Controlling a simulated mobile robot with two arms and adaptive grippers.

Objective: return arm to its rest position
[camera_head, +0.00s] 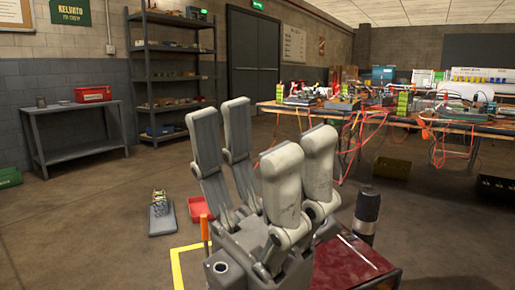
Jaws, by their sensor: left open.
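My left gripper (259,135) stands large in the middle of the head view, fingers pointing up. Its grey fingers on the left and paler fingers on the right are spread apart, with nothing between them. Its body shows below, near the bottom edge. It hides part of the floor and the near end of the long table behind it. My right gripper is not in view.
A long cluttered table (482,128) with hanging orange cables stands at the right. A grey bench (72,118) with a red box (93,94) and a shelf unit (175,80) line the left. A red tray (200,209) lies on the floor. The left floor is mostly clear.

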